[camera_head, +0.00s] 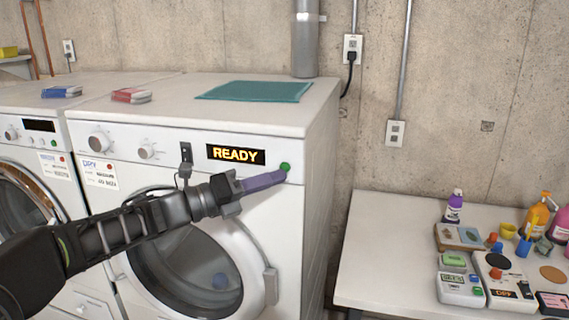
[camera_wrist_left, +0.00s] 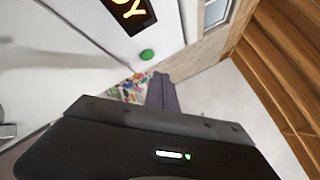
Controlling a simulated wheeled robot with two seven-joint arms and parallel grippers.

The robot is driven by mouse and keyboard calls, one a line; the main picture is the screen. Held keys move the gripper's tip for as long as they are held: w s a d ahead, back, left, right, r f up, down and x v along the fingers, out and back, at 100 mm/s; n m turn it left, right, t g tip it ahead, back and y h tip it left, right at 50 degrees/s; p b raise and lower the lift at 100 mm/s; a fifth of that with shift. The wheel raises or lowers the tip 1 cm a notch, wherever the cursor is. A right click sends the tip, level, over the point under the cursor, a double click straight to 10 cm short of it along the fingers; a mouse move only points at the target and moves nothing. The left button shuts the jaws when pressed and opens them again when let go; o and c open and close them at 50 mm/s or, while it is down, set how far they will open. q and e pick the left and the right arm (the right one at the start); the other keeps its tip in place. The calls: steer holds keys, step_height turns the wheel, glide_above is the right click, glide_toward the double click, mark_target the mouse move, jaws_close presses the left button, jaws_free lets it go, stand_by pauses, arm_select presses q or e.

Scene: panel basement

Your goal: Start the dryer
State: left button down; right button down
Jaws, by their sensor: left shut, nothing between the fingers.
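The white dryer (camera_head: 318,150) stands in the middle of the head view with its round door shut. Its display (camera_head: 236,154) reads READY in yellow letters. A green button (camera_head: 285,167) sits right of and just below the display; it also shows in the left wrist view (camera_wrist_left: 147,54). My left gripper (camera_head: 279,176) is shut and empty, its purple fingers pointing at the button. In the head view the tips overlap the panel just under the button. In the left wrist view the fingers (camera_wrist_left: 161,92) appear apart from it. My right gripper is not in view.
A second white machine (camera_head: 38,150) adjoins on the left. A teal cloth (camera_head: 255,91) and a red-and-white item (camera_head: 131,95) lie on top of the machines. A white table (camera_head: 385,262) with bottles and small devices stands at the right, across a gap.

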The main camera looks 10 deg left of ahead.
mark_target(285, 167)
arm_select(q)
steer(key=shift+w, duration=0.7)
stand_by(1.2)
steer(key=shift+w, duration=0.15)
steer(key=shift+w+d, duration=0.1)
steer(key=shift+w, duration=0.2)
